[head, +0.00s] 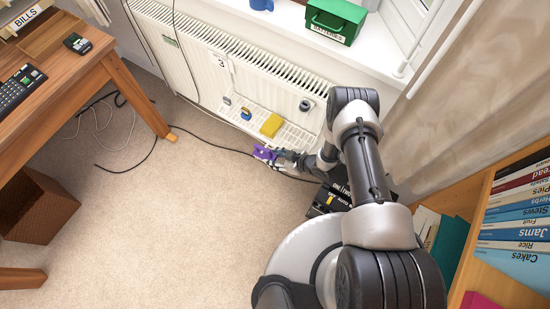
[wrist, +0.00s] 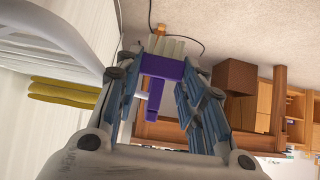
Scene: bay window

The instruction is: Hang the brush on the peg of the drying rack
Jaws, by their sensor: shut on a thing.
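My gripper (head: 276,156) is shut on a purple brush (head: 263,152), held low in front of the radiator and apart from the rack. In the wrist view, the brush (wrist: 160,67) lies between the fingertips of my gripper (wrist: 164,70), with pale bristles on its far side. The white wire drying rack (head: 291,134) hangs on the front of the radiator, just above and behind the gripper in the head view. A yellow sponge (head: 271,125) sits on it, with a small blue item (head: 246,113) to the left. I cannot make out which part is the peg.
The white radiator (head: 180,50) runs under the sill, which holds a green box (head: 332,20). A dark box (head: 330,199) stands below my arm. A wooden desk (head: 60,85) is left, a bookshelf (head: 480,215) right. Cables cross the otherwise clear carpet (head: 180,220).

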